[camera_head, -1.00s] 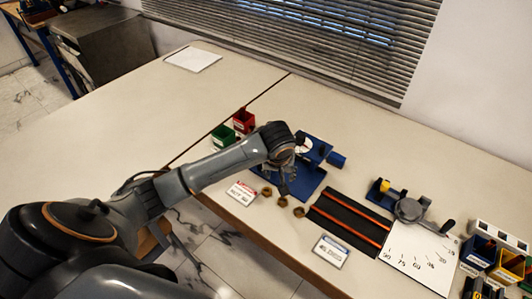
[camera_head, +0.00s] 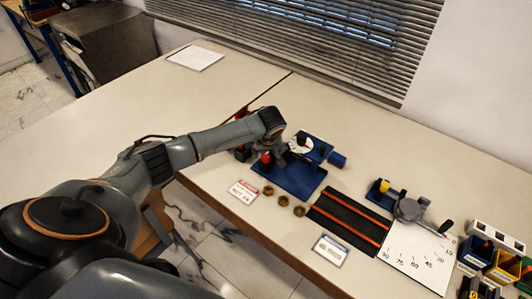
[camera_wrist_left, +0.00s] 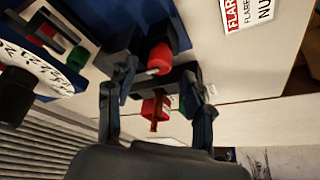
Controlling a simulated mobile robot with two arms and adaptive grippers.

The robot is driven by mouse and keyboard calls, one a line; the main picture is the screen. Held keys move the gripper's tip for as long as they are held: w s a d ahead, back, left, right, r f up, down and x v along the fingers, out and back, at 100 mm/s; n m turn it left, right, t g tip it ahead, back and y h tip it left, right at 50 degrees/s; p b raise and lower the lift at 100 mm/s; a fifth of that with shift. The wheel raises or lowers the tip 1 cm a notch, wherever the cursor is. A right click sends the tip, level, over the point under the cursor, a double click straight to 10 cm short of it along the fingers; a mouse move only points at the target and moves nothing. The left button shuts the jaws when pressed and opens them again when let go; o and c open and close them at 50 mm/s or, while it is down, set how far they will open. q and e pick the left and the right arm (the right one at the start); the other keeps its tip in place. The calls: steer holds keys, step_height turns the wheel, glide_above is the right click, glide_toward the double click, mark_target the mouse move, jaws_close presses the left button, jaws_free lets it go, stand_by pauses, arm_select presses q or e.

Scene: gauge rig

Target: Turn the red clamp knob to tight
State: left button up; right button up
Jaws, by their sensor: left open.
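The red clamp knob (camera_head: 266,158) stands at the left end of the blue fixture plate (camera_head: 298,183), partly hidden by my left gripper (camera_head: 271,153) in the head view. In the left wrist view, the knob (camera_wrist_left: 161,58) is a red cylinder with a small pale bar, beside a dark block. My left gripper (camera_wrist_left: 158,75) is open, with one finger on each side of the knob in the picture. I cannot tell whether either finger touches it. My right gripper is in neither view.
A white dial (camera_head: 300,144) and blue parts stand on the fixture. Several brass nuts (camera_head: 284,201) and a red-headed label card (camera_head: 243,193) lie in front. A black board with orange rails (camera_head: 348,222) lies to the right.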

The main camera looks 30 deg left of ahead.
mark_target(266, 158)
arm_select(q)
steer(key=shift+x, duration=1.25)
jaws_close()
